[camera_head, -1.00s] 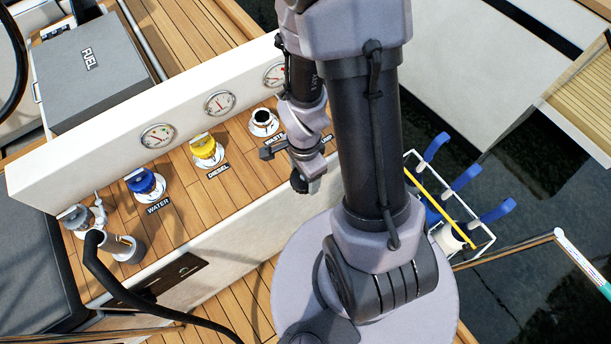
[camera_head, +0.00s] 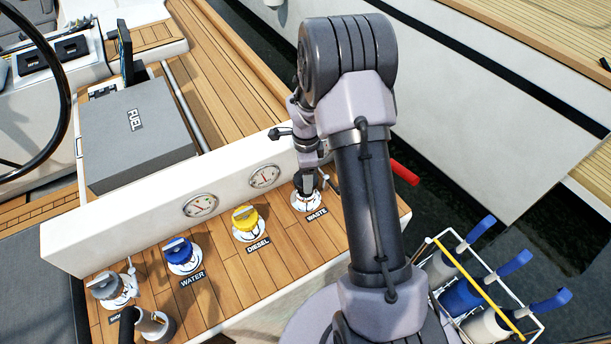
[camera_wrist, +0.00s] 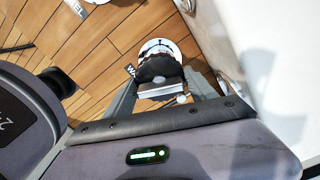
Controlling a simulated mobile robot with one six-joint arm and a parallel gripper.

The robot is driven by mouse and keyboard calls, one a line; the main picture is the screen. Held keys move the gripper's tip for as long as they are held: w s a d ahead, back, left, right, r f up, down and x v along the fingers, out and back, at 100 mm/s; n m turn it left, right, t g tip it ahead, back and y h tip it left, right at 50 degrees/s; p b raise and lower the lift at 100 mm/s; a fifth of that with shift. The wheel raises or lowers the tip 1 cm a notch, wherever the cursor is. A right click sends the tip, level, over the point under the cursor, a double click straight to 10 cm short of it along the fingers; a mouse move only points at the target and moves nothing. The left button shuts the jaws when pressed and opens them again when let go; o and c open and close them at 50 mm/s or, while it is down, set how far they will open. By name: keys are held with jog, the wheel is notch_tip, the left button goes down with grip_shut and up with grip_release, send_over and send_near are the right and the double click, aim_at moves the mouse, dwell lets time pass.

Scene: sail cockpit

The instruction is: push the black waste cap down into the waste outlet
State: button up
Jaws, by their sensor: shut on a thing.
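The waste outlet (camera_head: 312,206), a pale round collar beside the WASTE label, is in the deck at the right end of the row of fillers. My gripper (camera_head: 307,182) points down right above it. In the wrist view the black waste cap (camera_wrist: 158,68) is between my gripper's fingers (camera_wrist: 162,92), gripped by its upright tab. The cap is at the outlet's pale collar (camera_wrist: 160,47) and covers most of its opening. I cannot tell how deep the cap sits, or whether it is fully level.
The yellow diesel cap (camera_head: 245,218), blue water cap (camera_head: 179,250) and a grey cap (camera_head: 105,286) stand to the left. A white panel with gauges (camera_head: 201,205) rises close behind. A rack with bottles (camera_head: 480,290) hangs at the right.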

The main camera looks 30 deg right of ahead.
jog(key=shift+f+b, duration=0.7)
jog(key=shift+f, duration=1)
jog(key=shift+b, duration=0.35)
jog(key=shift+f+b, duration=0.5)
jog(key=shift+f, duration=0.05)
jog(key=o, duration=1.2)
jog(key=shift+o, duration=0.2)
jog(key=shift+r+p, duration=3.4)
jog(key=shift+r, duration=2.1)
